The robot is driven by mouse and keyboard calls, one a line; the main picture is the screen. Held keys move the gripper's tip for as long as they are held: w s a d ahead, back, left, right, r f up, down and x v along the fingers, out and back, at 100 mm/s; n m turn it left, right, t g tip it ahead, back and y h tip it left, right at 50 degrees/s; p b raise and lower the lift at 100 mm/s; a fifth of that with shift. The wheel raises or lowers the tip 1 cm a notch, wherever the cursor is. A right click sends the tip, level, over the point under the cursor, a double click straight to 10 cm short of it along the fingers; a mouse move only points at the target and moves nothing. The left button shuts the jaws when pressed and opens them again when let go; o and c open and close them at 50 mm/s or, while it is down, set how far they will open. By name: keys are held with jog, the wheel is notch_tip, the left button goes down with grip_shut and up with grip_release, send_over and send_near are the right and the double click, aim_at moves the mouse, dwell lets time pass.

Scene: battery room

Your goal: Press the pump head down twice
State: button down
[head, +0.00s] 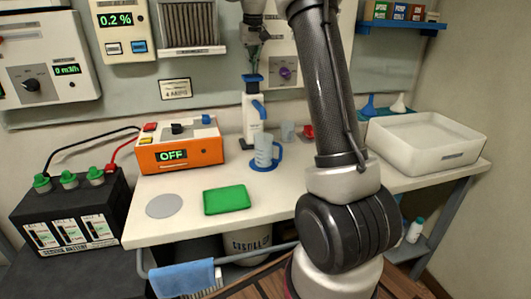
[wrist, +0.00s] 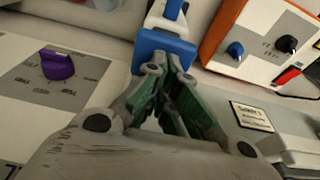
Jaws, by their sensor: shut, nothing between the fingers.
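The white pump bottle (head: 252,122) stands upright at the back of the bench, with blue parts at its top and side. Its blue pump head (head: 253,78) sits directly below my gripper (head: 254,66). In the wrist view, the blue pump head (wrist: 160,46) lies right at the tips of my gripper (wrist: 166,74). The fingers are closed together and hold nothing. I cannot tell whether the tips touch the pump head. A clear measuring jug (head: 265,148) with a blue handle stands in front of the bottle, under its spout side.
An orange power unit (head: 180,152) reading OFF stands left of the bottle. A green pad (head: 227,199) and grey disc (head: 164,206) lie in front. A white basin (head: 424,140) fills the right end. My arm crosses the bench right of the jug. A purple knob (wrist: 57,64) is on the wall panel.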

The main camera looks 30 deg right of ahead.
aim_at(252, 78)
jog(key=shift+f, duration=2.4)
jog(key=shift+r, duration=2.75)
jog(key=shift+f, duration=0.15)
jog(key=shift+f, duration=2.65)
jog(key=shift+r, duration=2.8)
